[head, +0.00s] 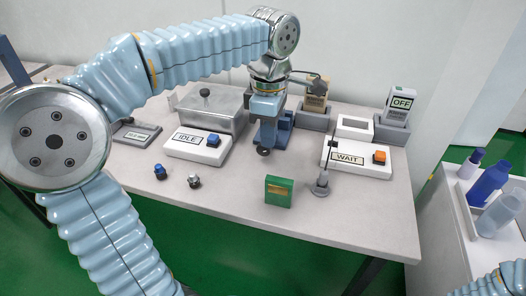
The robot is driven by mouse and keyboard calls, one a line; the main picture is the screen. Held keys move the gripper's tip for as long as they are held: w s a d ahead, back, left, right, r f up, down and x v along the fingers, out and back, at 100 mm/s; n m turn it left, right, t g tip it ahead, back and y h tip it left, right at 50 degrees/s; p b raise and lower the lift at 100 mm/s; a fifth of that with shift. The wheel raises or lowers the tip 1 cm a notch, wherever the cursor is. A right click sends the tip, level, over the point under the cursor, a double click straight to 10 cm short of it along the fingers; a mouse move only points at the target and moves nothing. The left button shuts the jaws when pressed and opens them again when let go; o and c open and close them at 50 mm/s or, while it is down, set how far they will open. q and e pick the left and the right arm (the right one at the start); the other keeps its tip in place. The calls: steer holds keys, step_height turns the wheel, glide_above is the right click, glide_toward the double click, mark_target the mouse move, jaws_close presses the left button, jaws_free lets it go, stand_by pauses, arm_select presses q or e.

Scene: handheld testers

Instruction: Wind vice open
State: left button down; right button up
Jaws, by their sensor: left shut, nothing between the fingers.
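The dark blue vice (285,122) stands on the table near its middle, behind the green box. My left arm comes in from the left, arches over the table and bends down at the wrist. My left gripper (265,132) points down at the front of the vice and is shut, with nothing held. It hides much of the vice, so I cannot tell how wide the jaws stand. A dark round knob (263,152) shows low at the vice's front. I cannot tell whether the gripper touches it. A bit of my right arm shows at the bottom right; its gripper is out of view.
A white IDLE box (187,152) with a blue button stands to the left, a WAIT box (365,168) with an orange button to the right. A green box (279,191) and a grey post (321,186) stand in front. An OFF tester (402,101) stands behind. The front edge is clear.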

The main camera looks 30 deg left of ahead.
arm_select(q)
steer(key=shift+a+r, duration=0.1)
steer(key=shift+a, duration=0.1)
steer(key=shift+s+a+f, duration=0.2)
steer(key=shift+a+f, duration=0.15)
steer(key=shift+a, duration=0.25)
stand_by(1.4)
steer(key=shift+r, duration=0.15)
steer(key=shift+r, duration=0.3)
steer(key=shift+w+d+f, duration=0.1)
steer(key=shift+w+d, duration=0.15)
steer(key=shift+d, duration=0.6)
steer(key=shift+f, duration=0.2)
